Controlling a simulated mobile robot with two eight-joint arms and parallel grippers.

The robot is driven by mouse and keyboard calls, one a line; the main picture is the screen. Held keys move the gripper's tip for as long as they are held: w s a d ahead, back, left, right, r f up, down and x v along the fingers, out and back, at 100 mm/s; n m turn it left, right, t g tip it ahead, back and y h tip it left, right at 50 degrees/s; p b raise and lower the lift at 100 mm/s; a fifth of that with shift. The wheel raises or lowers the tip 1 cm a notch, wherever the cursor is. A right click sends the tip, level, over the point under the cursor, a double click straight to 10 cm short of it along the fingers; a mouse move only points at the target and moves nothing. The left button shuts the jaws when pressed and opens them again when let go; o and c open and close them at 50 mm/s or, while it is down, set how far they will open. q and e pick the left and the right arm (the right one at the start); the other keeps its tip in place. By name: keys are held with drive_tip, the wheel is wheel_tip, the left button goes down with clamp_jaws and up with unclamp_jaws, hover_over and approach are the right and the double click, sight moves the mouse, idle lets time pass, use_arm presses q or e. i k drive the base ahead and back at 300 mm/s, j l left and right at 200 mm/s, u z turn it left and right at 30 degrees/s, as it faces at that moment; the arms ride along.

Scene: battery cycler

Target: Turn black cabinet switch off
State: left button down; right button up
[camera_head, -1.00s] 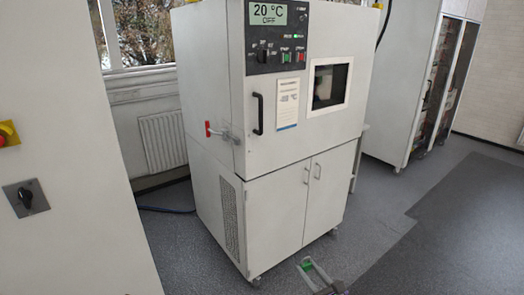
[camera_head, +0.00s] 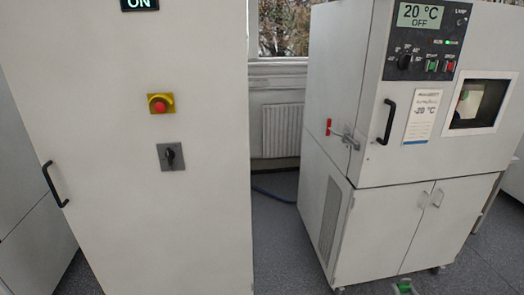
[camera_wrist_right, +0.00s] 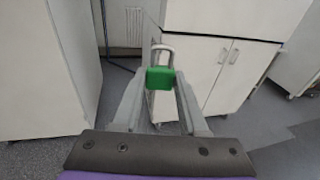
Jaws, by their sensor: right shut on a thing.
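The black cabinet switch (camera_head: 170,156) is a rotary knob on a square grey plate, on the front of a tall white cabinet (camera_head: 208,230). Its handle looks roughly upright. A display (camera_head: 139,4) at the cabinet's top reads ON. My right gripper (camera_wrist_right: 160,83) is shut on a green padlock (camera_wrist_right: 160,79) with a silver shackle. My left gripper is not in view.
A red emergency button (camera_head: 159,104) on a yellow base sits above the switch. A black handle (camera_head: 54,184) is at the cabinet's left. A white test chamber (camera_head: 415,210) stands to the right, reading 20 °C OFF, with a red-handled latch (camera_head: 329,127) on its side.

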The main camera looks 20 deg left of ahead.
sight(169, 155)
drive_tip(key=u, duration=1.5)
